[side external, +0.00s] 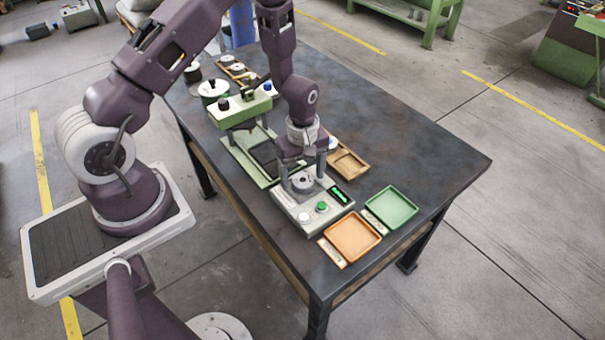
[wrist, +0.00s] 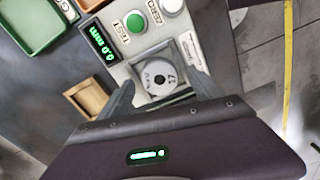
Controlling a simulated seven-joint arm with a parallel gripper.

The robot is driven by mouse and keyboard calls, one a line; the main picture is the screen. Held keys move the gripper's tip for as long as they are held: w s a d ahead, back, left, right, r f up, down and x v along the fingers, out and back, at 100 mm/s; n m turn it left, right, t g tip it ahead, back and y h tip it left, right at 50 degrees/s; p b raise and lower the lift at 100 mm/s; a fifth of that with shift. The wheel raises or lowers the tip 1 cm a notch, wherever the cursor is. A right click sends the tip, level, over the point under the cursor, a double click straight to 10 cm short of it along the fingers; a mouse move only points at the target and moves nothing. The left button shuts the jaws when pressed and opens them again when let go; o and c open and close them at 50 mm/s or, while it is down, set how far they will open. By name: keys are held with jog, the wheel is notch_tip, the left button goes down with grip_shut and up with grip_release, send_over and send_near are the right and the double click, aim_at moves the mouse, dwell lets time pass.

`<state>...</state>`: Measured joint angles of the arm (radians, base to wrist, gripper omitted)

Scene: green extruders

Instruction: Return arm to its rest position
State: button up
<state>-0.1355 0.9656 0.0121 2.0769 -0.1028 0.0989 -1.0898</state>
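My gripper (side external: 302,172) is low over the testing device (side external: 290,213) on the dark table. Its two fingers stand wide apart, with a gap on each side of a grey round disc (side external: 302,183). The disc rests on the device's square plate between the fingertips. The wrist view also shows my gripper (wrist: 163,88) open around the disc (wrist: 158,77), with no finger touching it that I can see. The device has a lit green display, a green button and a white button.
An orange tray (side external: 352,236) and a green tray (side external: 391,208) lie to the right of the device. A wooden box (side external: 347,161) is behind it. A green machine (side external: 242,107), spools (side external: 212,91) and a wooden rack (side external: 238,70) stand further back. The table's right part is clear.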

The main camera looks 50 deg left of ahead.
jog(key=s+d+r+m+t, duration=0.1)
jog(key=r+m, duration=0.1)
jog(key=r, duration=0.6)
jog(key=s+d+r+m+t, duration=0.1)
jog(key=r+m, duration=0.1)
jog(key=r, duration=0.6)
jog(key=s+d+r+m, duration=0.1)
jog(key=s+r+m, duration=0.1)
jog(key=r, duration=0.6)
jog(key=s+d+r+m+t, duration=0.1)
jog(key=s+r+m, duration=0.3)
jog(key=s, duration=0.4)
jog(key=s+d+r+m+t, duration=0.1)
jog(key=s+r+m+t, duration=0.1)
jog(key=s+r+m, duration=0.3)
jog(key=s+r, duration=0.1)
jog(key=s, duration=0.2)
jog(key=shift+s+r+t, duration=0.25)
jog(key=shift+t, duration=0.05)
